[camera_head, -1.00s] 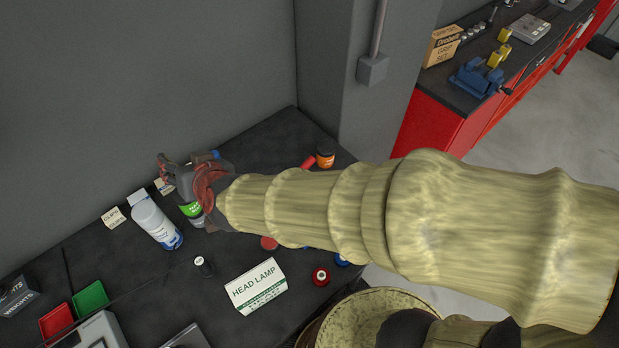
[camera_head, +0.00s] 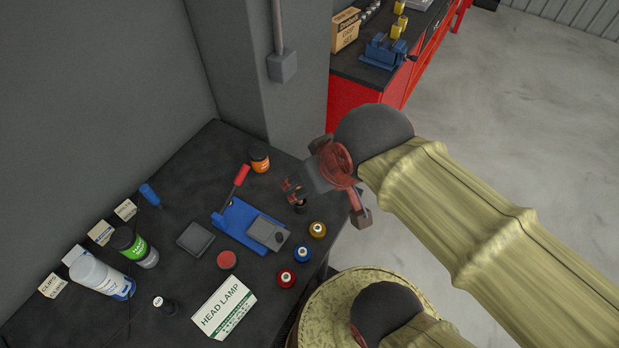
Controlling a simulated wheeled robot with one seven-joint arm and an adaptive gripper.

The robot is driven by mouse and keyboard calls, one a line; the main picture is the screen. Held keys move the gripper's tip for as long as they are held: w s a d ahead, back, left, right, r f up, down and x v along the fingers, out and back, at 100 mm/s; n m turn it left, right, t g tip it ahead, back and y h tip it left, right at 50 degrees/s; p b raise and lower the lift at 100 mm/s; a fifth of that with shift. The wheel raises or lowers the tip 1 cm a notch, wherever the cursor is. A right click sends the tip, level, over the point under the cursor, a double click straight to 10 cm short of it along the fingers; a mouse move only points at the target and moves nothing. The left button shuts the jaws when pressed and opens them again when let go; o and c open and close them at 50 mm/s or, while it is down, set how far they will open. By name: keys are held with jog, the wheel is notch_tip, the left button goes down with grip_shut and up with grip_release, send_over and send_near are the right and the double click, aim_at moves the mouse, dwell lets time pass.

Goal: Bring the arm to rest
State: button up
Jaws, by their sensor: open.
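My gripper (camera_head: 322,205) is open, with dark and reddish fingers spread apart. It hangs over the right edge of the black workbench (camera_head: 185,265), near its back corner. One finger tip is close above a small dark item (camera_head: 299,206) at the bench edge; I cannot tell whether they touch. Nothing shows between the fingers. My arm, in a tan sleeve, reaches in from the lower right.
The bench holds a blue fixture (camera_head: 235,216) with a red handle, an orange-labelled jar (camera_head: 259,159), a head lamp box (camera_head: 223,306), several spools, and bottles (camera_head: 97,277) at left. A red cabinet (camera_head: 350,100) with a blue vise (camera_head: 384,52) stands behind. Open floor lies at right.

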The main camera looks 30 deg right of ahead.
notch_tip(320, 180, down, 6)
jog(key=b, duration=0.5)
jog(key=shift+r+b, duration=0.1)
jog(key=shift+b, duration=0.3)
dwell(0.4)
